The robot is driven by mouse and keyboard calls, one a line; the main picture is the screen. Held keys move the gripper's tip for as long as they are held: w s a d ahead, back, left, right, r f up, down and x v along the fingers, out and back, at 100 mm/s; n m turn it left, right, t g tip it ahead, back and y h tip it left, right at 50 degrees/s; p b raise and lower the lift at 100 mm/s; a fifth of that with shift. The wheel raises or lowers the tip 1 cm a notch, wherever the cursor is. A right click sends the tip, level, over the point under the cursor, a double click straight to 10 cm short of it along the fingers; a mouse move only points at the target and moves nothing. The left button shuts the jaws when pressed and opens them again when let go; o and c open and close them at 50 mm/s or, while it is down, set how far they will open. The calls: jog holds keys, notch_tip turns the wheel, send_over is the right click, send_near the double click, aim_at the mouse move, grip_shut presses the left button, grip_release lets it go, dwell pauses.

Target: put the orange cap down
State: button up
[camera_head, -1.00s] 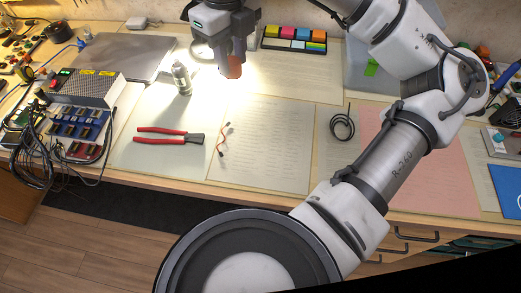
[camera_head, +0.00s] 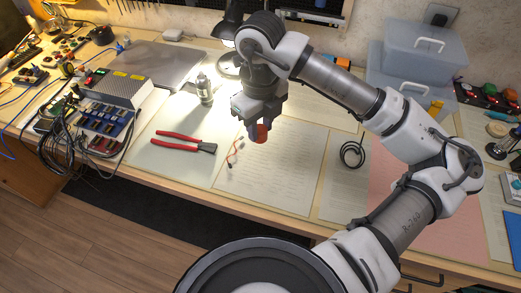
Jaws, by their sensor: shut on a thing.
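The orange cap (camera_head: 262,134) is held between the fingertips of my gripper (camera_head: 257,131). My gripper is shut on it and points down over the upper part of a pale printed sheet on the workbench. The fingers cover part of the cap. I cannot tell whether the cap touches the sheet. A small clear bottle (camera_head: 204,89) with a grey top stands upright to the left of my gripper.
A lamp (camera_head: 229,62) stands behind. A black cable coil (camera_head: 352,154) lies to the right. The printed sheet (camera_head: 275,178) is clear toward the front.

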notch_tip(320, 180, down, 10)
jog(key=shift+r+p, duration=0.1)
jog(key=shift+p, duration=0.3)
jog(key=shift+f, duration=0.2)
jog(key=o, duration=0.9)
jog(key=shift+o, duration=0.2)
jog(key=shift+r, duration=0.1)
notch_tip(320, 180, up, 12)
jog(key=shift+r+b, duration=0.1)
jog(key=shift+b, duration=0.8)
